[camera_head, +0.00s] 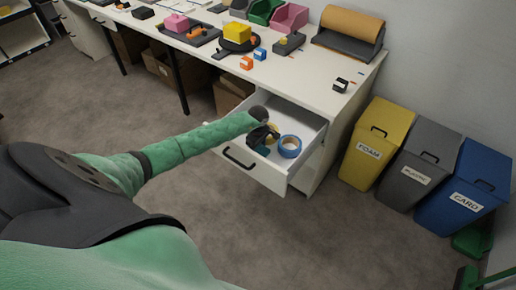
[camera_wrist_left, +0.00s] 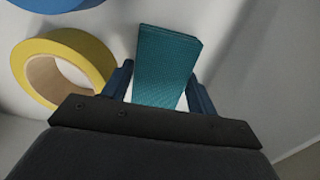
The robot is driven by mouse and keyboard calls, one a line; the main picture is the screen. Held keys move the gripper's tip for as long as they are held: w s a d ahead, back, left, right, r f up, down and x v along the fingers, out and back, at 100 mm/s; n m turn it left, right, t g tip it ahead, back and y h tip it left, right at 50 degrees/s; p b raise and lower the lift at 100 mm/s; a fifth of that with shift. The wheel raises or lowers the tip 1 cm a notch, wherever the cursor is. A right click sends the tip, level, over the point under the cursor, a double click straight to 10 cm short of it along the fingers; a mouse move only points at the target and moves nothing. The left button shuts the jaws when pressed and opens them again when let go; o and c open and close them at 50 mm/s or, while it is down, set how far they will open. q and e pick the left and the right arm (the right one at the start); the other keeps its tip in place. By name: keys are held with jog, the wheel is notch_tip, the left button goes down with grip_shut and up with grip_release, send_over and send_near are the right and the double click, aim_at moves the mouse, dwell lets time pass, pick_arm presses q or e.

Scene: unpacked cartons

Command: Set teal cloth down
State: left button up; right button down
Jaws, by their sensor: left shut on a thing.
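The teal cloth (camera_wrist_left: 166,66) is a folded, flat strip in the left wrist view, held between the two blue fingers of my left gripper (camera_wrist_left: 162,88). In the head view my left gripper (camera_head: 262,138) is inside the open white drawer (camera_head: 265,178), and the cloth is mostly hidden by it. The cloth is over the pale drawer floor; I cannot tell whether it touches it. My right gripper is not in view.
A blue tape roll (camera_head: 290,146) lies in the drawer to the right of my gripper. A yellow tape roll (camera_wrist_left: 62,68) lies beside the cloth. The white bench (camera_head: 290,72) is above the drawer. Yellow (camera_head: 376,140), grey (camera_head: 420,160) and blue (camera_head: 468,190) bins stand at the right.

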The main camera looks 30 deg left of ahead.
pick_arm(q)
jog(key=shift+f, duration=0.65)
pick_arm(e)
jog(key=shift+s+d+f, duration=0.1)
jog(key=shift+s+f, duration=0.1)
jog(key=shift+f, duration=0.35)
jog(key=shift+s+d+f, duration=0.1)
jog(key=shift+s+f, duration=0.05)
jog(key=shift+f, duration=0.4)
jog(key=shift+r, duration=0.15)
pick_arm(q)
jog(key=shift+f, duration=0.1)
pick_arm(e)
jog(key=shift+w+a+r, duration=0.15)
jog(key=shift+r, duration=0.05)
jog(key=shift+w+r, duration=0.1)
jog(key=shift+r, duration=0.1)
pick_arm(q)
jog(key=o, duration=0.7)
jog(key=shift+c, duration=0.2)
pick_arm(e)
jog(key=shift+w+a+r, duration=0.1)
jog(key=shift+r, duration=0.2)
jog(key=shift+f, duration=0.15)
